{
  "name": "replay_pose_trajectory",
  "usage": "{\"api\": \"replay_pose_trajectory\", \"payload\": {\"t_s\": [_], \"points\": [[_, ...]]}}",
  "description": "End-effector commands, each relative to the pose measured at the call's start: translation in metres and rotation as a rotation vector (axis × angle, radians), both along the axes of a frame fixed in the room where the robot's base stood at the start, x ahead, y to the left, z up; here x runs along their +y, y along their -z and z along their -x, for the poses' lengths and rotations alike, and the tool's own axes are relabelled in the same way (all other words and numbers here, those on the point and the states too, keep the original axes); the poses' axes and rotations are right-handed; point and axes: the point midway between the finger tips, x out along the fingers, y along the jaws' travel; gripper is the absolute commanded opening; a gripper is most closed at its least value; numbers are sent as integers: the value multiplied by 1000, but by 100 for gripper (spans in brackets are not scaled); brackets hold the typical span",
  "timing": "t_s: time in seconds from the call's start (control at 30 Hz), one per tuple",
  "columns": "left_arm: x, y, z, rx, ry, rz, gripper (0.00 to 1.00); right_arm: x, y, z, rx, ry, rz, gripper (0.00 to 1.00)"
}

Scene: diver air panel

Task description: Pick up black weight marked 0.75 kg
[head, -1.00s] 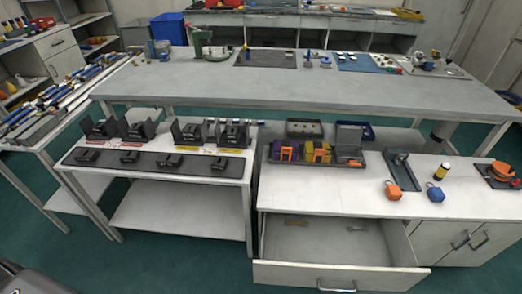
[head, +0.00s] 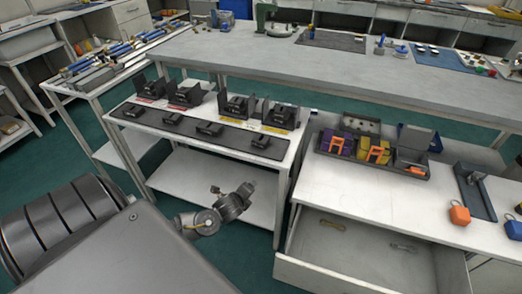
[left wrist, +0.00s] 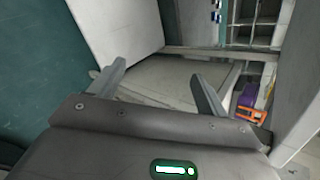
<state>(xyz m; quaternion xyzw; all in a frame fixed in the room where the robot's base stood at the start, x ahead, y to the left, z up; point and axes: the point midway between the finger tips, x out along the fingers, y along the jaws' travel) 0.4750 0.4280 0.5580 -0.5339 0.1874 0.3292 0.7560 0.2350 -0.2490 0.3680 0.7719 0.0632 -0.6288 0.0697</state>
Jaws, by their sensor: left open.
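Several black weights stand at the back of a white trolley (head: 152,176): one at left (head: 147,89), one beside it (head: 185,95), then one (head: 234,106) and one more (head: 281,116) to the right. Smaller black pieces, such as one (head: 210,129), lie on the dark mat (head: 240,141) in front. The markings are too small to read, so I cannot tell which is 0.75 kg. My left gripper (left wrist: 159,70) is open and empty in the left wrist view, apart from any weight. Its fingers are not clear in the head view. My right gripper is not in view.
Right of the trolley, a white cabinet (head: 345,190) has an open drawer (head: 350,272) and carries a tray of purple and yellow items (head: 365,148). A long grey table (head: 330,75) stands behind.

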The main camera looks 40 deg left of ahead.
Motion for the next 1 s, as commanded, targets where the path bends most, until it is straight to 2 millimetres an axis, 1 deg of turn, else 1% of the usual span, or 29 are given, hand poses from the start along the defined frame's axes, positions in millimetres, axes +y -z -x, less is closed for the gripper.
{"api": "replay_pose_trajectory", "payload": {"t_s": [0.03, 0.1, 0.17, 0.2, 0.23, 0.3, 0.4, 0.5, 0.63, 0.77, 0.83, 1.0], "points": [[-8, -27, -11, -21, 102, -88, 76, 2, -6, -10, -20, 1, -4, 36], [-20, -66, -13, -24, 226, -201, 76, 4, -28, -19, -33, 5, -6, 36], [-30, -93, -8, -20, 315, -281, 76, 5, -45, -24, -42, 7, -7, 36], [-35, -110, -5, -17, 373, -337, 76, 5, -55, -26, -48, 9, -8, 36], [-34, -123, -4, -14, 417, -394, 76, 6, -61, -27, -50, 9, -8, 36], [-26, -147, -7, -6, 496, -539, 76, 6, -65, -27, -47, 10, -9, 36], [-13, -174, -10, 7, 586, -724, 76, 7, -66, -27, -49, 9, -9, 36], [-5, -193, -10, 26, 647, -863, 76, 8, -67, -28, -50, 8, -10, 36], [1, -206, -10, 41, 687, -958, 76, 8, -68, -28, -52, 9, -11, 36], [2, -209, -10, 46, 696, -981, 76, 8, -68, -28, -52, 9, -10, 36], [3, -210, -13, 46, 696, -983, 76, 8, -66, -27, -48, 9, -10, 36], [9, -205, -34, 45, 692, -985, 76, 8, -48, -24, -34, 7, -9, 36]]}}
